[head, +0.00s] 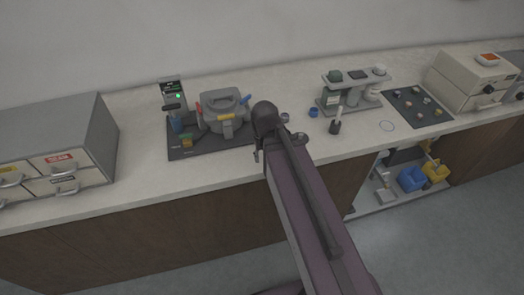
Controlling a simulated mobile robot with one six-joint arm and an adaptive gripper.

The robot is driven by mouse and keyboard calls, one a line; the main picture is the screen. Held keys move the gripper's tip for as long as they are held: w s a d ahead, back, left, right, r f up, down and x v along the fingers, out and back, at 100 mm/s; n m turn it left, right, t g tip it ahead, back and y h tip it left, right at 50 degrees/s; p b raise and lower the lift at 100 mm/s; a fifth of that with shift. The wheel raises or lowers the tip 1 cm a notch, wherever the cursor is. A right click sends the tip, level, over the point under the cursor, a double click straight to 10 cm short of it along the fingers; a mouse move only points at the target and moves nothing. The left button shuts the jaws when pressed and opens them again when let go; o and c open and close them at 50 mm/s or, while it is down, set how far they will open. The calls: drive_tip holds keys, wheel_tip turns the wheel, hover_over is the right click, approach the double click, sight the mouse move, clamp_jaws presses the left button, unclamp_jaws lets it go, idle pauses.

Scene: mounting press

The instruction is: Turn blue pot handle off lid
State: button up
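A grey pot (224,121) with a lid (222,98) stands on a dark mat at the left middle of the counter. A blue handle (245,100) sticks out at the lid's right edge, and a red one (199,108) at its left edge. My dark arm reaches up just right of the pot. I cannot make out my gripper's fingers.
A grey device with a green light (172,97) stands left of the pot. A drawer cabinet (62,150) is at far left. Right of my arm are a small blue ring (313,112), a dark holder (336,127), a green-and-grey machine (350,90) and a dark tray (417,106).

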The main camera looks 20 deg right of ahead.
sight(245, 98)
drive_tip(key=shift+s+f+n, duration=0.3)
drive_tip(key=shift+s, duration=0.1)
drive_tip(key=w+r+m+p, duration=0.5)
drive_tip(key=w+r+p, duration=0.5)
drive_tip(key=w, duration=0.3)
drive_tip(key=w+r+m+p, duration=0.5)
drive_tip(key=w+r+p, duration=0.5)
drive_tip(key=w, duration=0.3)
drive_tip(key=shift+w+m, duration=0.15)
drive_tip(key=shift+m, duration=0.15)
drive_tip(key=shift+a, duration=0.1)
wheel_tip(245, 98, down, 14)
drive_tip(key=b, duration=1.4)
drive_tip(key=shift+r, duration=0.2)
